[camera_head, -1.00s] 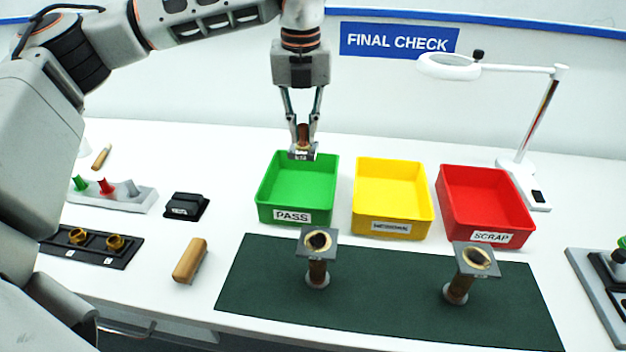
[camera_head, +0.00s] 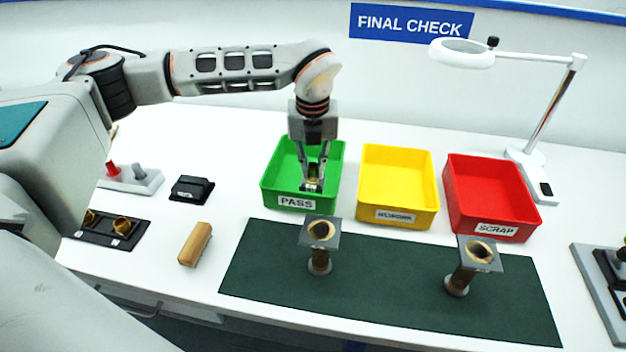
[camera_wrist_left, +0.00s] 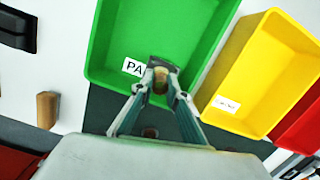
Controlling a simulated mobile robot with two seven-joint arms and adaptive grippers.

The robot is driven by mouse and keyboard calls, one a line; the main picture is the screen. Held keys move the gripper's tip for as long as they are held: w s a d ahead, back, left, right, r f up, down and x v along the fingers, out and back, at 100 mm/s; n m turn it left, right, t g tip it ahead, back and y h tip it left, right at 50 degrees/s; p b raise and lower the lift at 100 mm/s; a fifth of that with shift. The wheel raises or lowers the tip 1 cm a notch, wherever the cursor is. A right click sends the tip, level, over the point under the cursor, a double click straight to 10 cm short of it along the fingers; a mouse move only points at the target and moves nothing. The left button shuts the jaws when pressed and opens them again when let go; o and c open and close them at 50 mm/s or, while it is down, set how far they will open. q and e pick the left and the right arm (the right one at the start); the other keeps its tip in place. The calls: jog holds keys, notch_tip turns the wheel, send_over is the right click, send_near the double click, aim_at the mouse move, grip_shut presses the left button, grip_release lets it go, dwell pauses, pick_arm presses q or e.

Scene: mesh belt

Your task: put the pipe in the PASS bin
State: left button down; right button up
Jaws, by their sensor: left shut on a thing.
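My left gripper (camera_head: 313,184) points down over the green PASS bin (camera_head: 275,187), near its front wall. It is shut on a pipe (camera_wrist_left: 160,82) with a dark square flange, which shows between the fingers in the left wrist view. In the head view the fingers hide most of this pipe, and I cannot tell whether it touches the bin floor. Two other flanged pipes stand on the dark green mat (camera_head: 400,290): one left (camera_head: 319,258), one right and slightly tilted (camera_head: 459,279). My right gripper is not in view.
A yellow bin (camera_head: 398,185) and a red SCRAP bin (camera_head: 490,195) stand right of the green one. A magnifier lamp (camera_head: 530,150) is behind them. A wooden block (camera_head: 195,245) and a small black block (camera_head: 192,189) lie to the left.

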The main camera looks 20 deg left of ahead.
aim_at(313, 180)
pick_arm(q)
jog(key=shift+f, duration=0.45)
notch_tip(313, 180, down, 3)
jog(key=shift+f+p, duration=0.1)
jog(key=shift+p, duration=0.2)
jog(key=shift+f, duration=0.35)
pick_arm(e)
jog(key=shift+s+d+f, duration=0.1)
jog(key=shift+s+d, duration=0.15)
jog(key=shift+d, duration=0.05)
pick_arm(q)
jog(key=shift+f, duration=0.15)
jog(key=c, duration=2)
grip_release()
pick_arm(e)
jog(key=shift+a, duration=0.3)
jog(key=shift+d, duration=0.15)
